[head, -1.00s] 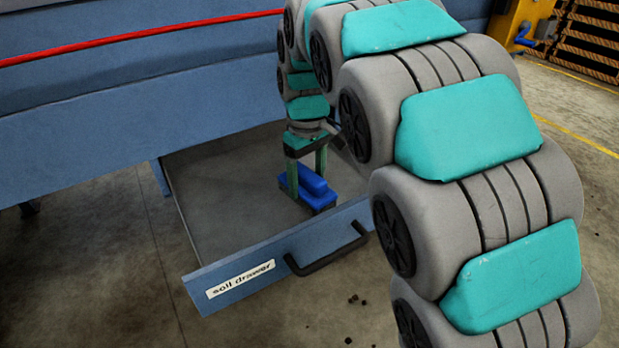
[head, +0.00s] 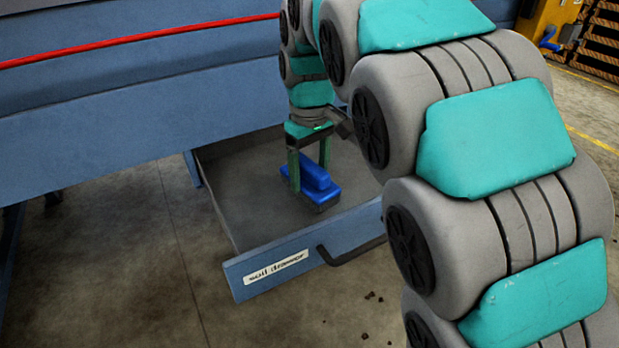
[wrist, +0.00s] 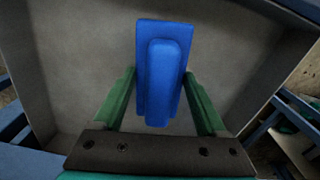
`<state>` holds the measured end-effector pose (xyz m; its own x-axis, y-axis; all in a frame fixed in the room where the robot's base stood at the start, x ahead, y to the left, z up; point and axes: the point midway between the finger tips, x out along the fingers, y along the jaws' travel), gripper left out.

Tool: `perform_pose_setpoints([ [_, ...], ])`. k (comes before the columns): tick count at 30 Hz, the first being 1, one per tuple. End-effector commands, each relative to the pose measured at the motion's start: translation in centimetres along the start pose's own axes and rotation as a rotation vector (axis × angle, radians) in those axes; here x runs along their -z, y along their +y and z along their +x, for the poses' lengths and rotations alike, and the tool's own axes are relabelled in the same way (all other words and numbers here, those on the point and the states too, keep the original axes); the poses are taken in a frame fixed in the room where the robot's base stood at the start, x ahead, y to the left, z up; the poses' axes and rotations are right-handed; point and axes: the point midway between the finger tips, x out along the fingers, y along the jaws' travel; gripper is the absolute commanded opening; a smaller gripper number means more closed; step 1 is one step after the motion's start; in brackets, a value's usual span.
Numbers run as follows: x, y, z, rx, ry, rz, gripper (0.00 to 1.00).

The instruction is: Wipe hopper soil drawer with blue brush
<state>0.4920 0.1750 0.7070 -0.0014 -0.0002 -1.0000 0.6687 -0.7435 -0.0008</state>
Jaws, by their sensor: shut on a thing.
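The blue brush (head: 316,186) is inside the pulled-out soil drawer (head: 290,262), near its front panel. My gripper (head: 309,172) points down into the drawer and is shut on the brush, one green finger on each side. In the wrist view my gripper (wrist: 160,100) straddles the blue brush (wrist: 163,70) over the grey floor of the soil drawer (wrist: 75,60). The bristles are mostly hidden; I cannot tell whether they touch the floor. The visible drawer floor looks plain grey.
The drawer's black handle (head: 350,252) sticks out in front. The blue machine body (head: 110,130) with a red line (head: 140,43) stands above and behind the drawer. Small dark clods (head: 372,298) lie on the concrete floor. A yellow post (head: 552,28) stands at the far right.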

Motion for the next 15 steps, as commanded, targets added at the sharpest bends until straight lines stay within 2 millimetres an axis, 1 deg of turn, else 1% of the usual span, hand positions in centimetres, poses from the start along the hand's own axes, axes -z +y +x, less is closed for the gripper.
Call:
perform_pose_setpoints([
  [1, 0.0, 0.0, -0.7, -0.001, 0.004, 0.0, 0.04],
  [3, -0.1, 0.0, -1.4, -0.002, 0.005, 0.001, 0.04],
  [15, -0.9, -0.3, -4.7, -0.001, 0.002, 0.005, 0.04],
])
